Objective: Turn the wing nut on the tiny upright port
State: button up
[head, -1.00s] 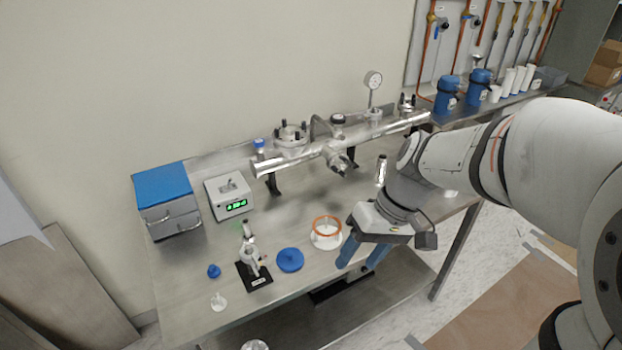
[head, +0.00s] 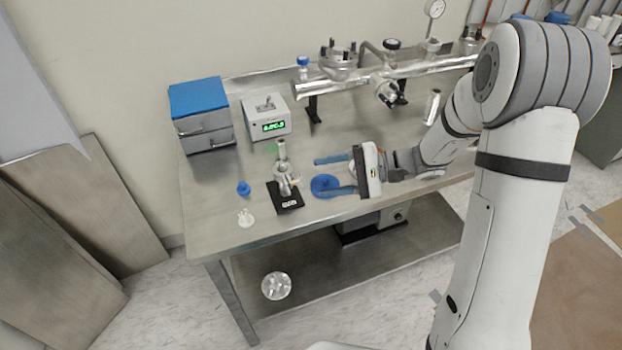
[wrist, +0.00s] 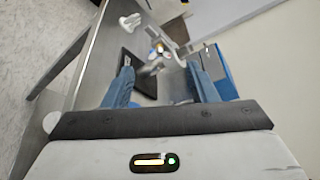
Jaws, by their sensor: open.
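The small upright port (head: 283,174) stands on a black labelled base (head: 287,197) near the table's front left. It is metallic, with a clamp round its middle; the wing nut is too small to make out clearly in the head view. In the wrist view the port and clamp (wrist: 152,68) show ahead, between the fingers, over the black base (wrist: 138,72). My gripper (head: 336,175) is open and empty, its blue fingers pointing left toward the port, to the right of it and apart from it. The wrist view also shows my gripper (wrist: 162,80).
A blue cap (head: 243,188) and a white piece (head: 245,218) lie left of the base. A controller box (head: 267,117), blue-topped drawers (head: 201,115) and a metal manifold (head: 345,84) stand behind.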

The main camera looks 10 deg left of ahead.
aim_at(301, 181)
jog(key=shift+x, duration=2.1)
jog(key=shift+c, duration=0.4)
jog(key=c, duration=0.9)
